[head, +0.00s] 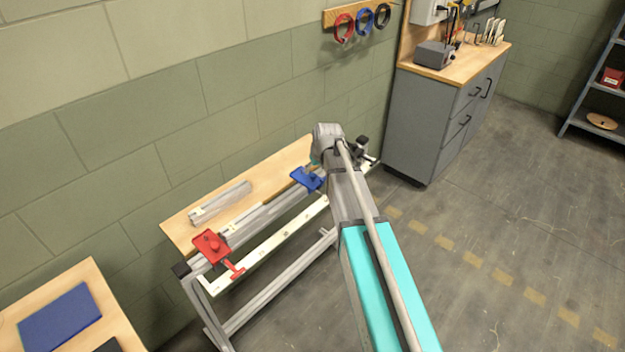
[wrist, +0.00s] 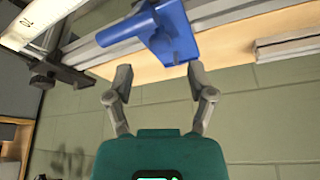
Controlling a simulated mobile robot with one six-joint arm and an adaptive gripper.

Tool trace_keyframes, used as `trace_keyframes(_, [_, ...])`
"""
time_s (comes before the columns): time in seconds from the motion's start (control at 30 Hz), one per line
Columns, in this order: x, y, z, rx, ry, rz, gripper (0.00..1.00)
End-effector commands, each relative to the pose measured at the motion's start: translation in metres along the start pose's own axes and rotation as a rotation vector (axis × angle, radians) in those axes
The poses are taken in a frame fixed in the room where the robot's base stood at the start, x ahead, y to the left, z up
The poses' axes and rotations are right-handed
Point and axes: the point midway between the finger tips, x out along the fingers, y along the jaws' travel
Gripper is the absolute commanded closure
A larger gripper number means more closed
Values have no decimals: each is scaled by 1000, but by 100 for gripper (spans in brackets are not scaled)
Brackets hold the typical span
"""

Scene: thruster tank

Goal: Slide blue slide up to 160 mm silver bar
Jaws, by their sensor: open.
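The blue slide (head: 308,178) sits on a long metal rail (head: 283,205) along the front of a wooden-topped bench. In the wrist view, the blue slide (wrist: 172,38) is just beyond my fingertips, with a round blue handle sticking out to the left. My gripper (wrist: 160,78) is open and empty, its two fingers apart below the slide; no contact shows. In the head view my arm hides the gripper. A silver bar (head: 220,203) lies on the bench top, left of the blue slide; it also shows at the wrist view's right edge (wrist: 290,46). Its length cannot be read.
A red slide (head: 211,246) sits at the rail's left end. A pale strip (head: 270,243) runs along the bench front. A dark clamp-like part (wrist: 55,75) is at the wrist view's left. A grey cabinet (head: 430,125) stands right of the bench; floor in front is clear.

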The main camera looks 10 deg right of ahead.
Motion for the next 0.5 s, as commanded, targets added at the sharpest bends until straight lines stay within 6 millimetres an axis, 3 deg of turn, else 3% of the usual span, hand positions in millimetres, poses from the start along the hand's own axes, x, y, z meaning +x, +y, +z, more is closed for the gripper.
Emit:
trace_keyframes(0.2, [23, 0, 1, 0, 0, 0, 30])
trace_keyframes(0.5, [41, 0, 0, 0, 0, 0, 30])
